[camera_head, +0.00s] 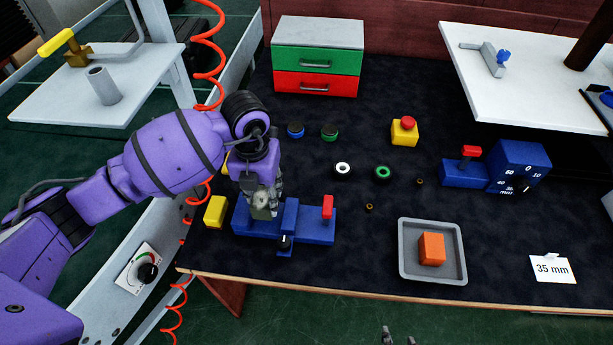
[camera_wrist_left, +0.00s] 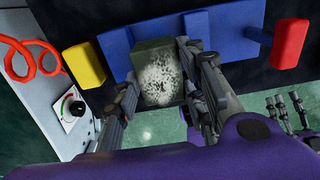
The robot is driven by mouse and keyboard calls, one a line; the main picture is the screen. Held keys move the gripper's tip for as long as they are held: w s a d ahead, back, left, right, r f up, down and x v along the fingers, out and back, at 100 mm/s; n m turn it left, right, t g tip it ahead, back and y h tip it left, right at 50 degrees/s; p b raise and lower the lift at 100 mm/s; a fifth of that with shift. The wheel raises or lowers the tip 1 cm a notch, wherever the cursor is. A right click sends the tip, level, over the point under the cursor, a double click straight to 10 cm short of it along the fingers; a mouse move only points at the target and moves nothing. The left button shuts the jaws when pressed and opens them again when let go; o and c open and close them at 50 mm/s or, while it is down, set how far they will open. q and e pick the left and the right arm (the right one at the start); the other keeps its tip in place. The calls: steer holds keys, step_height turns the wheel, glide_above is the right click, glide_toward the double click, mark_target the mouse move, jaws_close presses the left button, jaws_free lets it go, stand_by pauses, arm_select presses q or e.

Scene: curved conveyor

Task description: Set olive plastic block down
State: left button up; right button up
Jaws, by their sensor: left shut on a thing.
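The olive block (camera_head: 264,212) is between the fingers of my left gripper (camera_head: 262,200), over the left part of a blue fixture (camera_head: 318,224) with a red handle. The left wrist view shows the block (camera_wrist_left: 158,75) with a mottled whitish face, the left gripper's fingers (camera_wrist_left: 160,92) on both its sides. The fixture (camera_wrist_left: 203,38) lies behind it. I cannot tell whether the block touches the fixture. My right gripper (camera_head: 398,338) shows only its fingertips, apart and empty, at the bottom edge of the head view.
A yellow block (camera_head: 215,211) sits left of the fixture. A grey tray (camera_head: 405,270) holds an orange block (camera_head: 432,249). A blue gauge (camera_head: 520,167), a "35 mm" card (camera_head: 552,269), small rings and an emergency button (camera_head: 405,131) stand on the dark table. A drawer unit (camera_head: 318,60) is behind.

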mark_target(262, 196)
arm_select(q)
steer(key=shift+w+a+f, duration=0.1)
steer(key=shift+w+f, duration=0.1)
steer(key=shift+f, duration=1.55)
steer(key=shift+f, duration=0.1)
steer(key=shift+f, duration=0.5)
steer(key=o, duration=1.3)
steer(key=shift+o, duration=0.2)
steer(key=shift+r, duration=0.1)
step_height(262, 196, up, 13)
